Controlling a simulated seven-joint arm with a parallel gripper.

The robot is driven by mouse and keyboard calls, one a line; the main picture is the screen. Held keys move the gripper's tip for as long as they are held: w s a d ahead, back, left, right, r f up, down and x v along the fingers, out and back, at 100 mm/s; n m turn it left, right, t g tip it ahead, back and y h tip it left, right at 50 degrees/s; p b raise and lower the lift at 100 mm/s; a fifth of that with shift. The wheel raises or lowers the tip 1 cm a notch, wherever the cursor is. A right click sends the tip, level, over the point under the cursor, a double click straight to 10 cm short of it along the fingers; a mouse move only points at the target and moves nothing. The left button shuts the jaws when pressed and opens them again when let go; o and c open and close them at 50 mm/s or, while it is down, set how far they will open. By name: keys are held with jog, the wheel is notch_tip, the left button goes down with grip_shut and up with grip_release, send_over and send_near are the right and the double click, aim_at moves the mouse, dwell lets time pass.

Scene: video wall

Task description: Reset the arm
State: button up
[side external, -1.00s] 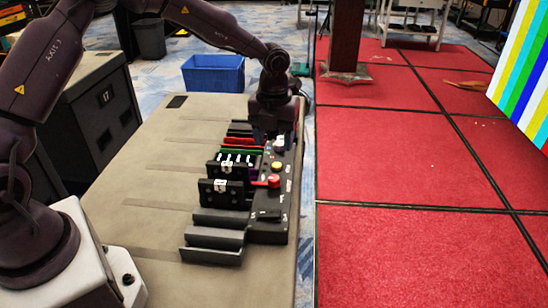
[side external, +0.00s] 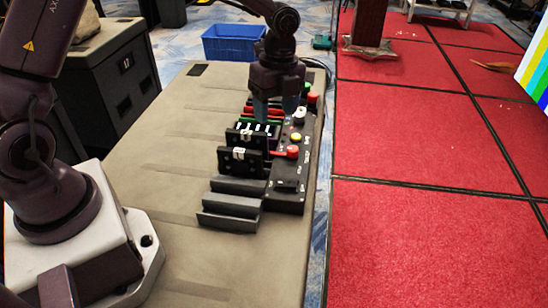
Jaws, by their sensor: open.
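My gripper (side external: 276,112) points down over the far part of a black control panel (side external: 290,190) on the table. Its two bluish fingers are apart, and I see nothing between them. The panel carries a white knob (side external: 299,116), a yellow button (side external: 296,138) and a red-handled lever or knob (side external: 290,152). Left of the panel, two black modules (side external: 240,160) with white labels stand upright in a row of slots, with red and green pieces behind them. My gripper hides part of the far slots. I cannot tell whether the fingers touch anything.
The beige table (side external: 150,160) is clear left of the slots. Empty dark slots (side external: 232,205) lie at the near end. A blue crate (side external: 234,43) stands on the floor beyond. A grey cabinet (side external: 110,80) is at left, and red flooring (side external: 430,150) at right.

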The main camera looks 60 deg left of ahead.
jog(key=s+r+n+t, duration=0.6)
jog(key=s+r+n, duration=1.1)
jog(key=s, duration=0.4)
jog(key=shift+s+n+t, duration=0.2)
jog(key=shift+n+t, duration=0.1)
jog(key=shift+n, duration=0.5)
jog(key=shift+d, duration=0.1)
jog(key=shift+c, duration=0.2)
